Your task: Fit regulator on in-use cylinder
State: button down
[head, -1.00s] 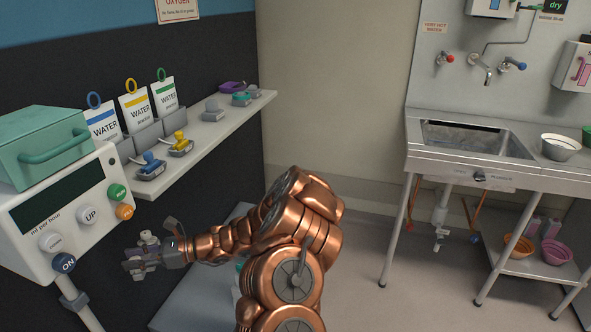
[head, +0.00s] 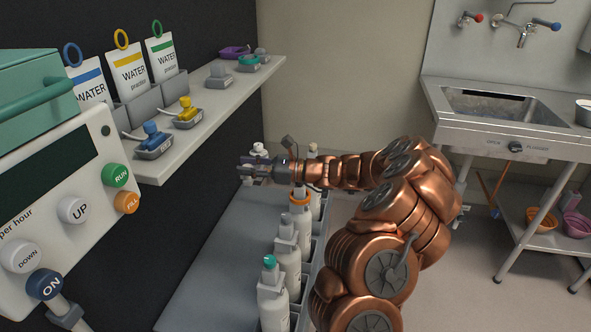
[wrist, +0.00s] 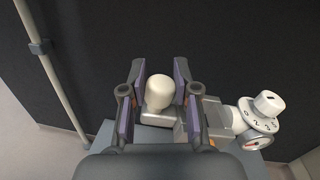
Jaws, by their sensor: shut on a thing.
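My gripper (head: 262,170) is shut on the regulator (head: 258,149), above the far part of the cylinder rack in the head view. The wrist view shows the regulator's pale rounded knob (wrist: 160,91) between the purple-padded fingers (wrist: 158,80). Its numbered dial (wrist: 258,116) and small gauge (wrist: 256,137) stick out to the right. Several white cylinders stand upright in the rack: one with a teal top (head: 272,288), one with a grey valve (head: 288,250) and one with an orange collar (head: 299,204). My gripper partly hides the far cylinders. I cannot tell which is in use.
A wall shelf (head: 215,110) with water packs and small fittings juts out above left. A pump (head: 70,190) with coloured buttons stands at near left. The grey bench top (head: 215,270) beside the cylinders is clear. A steel sink (head: 500,115) is at right.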

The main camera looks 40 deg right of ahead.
jog(key=s+d+r+t+h+b, duration=0.15)
jog(key=s+d+b, duration=0.35)
jog(key=d+b, duration=0.5)
jog(key=f+b, duration=0.1)
jog(key=d+f, duration=0.1)
jog(key=f, duration=0.1)
jog(key=d+f+b, duration=0.1)
jog(key=shift+w+d+f+b, duration=0.1)
jog(key=shift+d+f+b, duration=0.15)
jog(key=shift+b, duration=0.1)
jog(key=shift+a+p, duration=0.1)
jog(key=shift+p, duration=1)
dwell(0.4)
jog(key=shift+f, duration=0.2)
dwell(0.5)
jog(key=shift+f, duration=1.9)
jog(key=shift+f, duration=1.45)
dwell(0.7)
